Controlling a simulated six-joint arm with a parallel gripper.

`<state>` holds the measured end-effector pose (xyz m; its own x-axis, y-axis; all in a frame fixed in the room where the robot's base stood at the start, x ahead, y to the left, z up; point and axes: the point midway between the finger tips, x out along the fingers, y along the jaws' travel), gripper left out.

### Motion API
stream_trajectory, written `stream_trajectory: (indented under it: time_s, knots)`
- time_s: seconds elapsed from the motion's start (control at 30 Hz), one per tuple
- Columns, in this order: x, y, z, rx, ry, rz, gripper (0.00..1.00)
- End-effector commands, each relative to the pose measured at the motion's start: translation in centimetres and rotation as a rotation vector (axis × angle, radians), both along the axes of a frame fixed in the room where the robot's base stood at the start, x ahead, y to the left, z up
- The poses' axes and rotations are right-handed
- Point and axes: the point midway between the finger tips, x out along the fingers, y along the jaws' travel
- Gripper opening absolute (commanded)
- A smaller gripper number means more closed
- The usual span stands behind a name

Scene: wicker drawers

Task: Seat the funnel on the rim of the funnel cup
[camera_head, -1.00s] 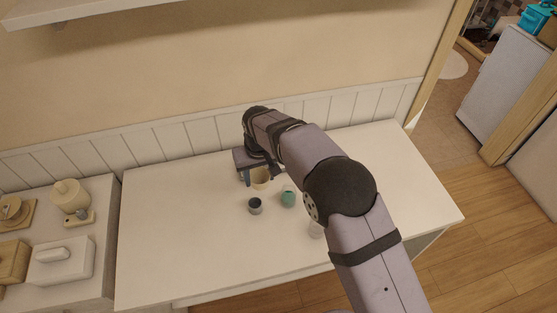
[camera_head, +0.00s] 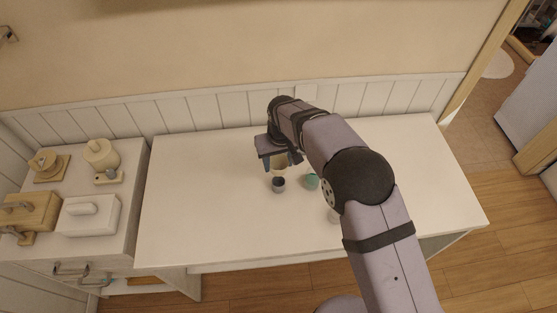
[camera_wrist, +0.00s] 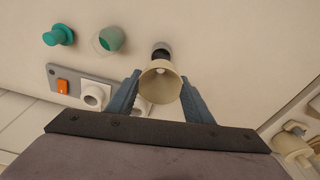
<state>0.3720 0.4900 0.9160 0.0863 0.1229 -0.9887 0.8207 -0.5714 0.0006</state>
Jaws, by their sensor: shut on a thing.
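My gripper (camera_wrist: 160,77) is shut on the cream funnel (camera_wrist: 160,88), with one blue-grey finger on each side of it. The funnel's round mouth faces the wrist camera. A small grey cup with a dark inside (camera_wrist: 161,47) stands just beyond the funnel, partly hidden by it; I take it as the funnel cup. In the head view, my gripper (camera_head: 274,162) holds the funnel (camera_head: 278,173) close to this cup (camera_head: 278,186). I cannot tell whether they touch.
A teal cup (camera_head: 311,181) stands right of the grey cup. A side cabinet on the left carries boxes. The table's left half is clear.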

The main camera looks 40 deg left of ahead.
Motion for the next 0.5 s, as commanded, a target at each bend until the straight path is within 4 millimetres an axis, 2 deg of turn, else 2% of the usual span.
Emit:
stream_trajectory:
  time_s: [0.2, 0.5]
  knots:
    - [0.0, 0.0, -2.0, 0.0, 0.0, 0.0, 0.25]
    - [0.0, 0.0, -3.9, 0.0, 0.0, 0.0, 0.25]
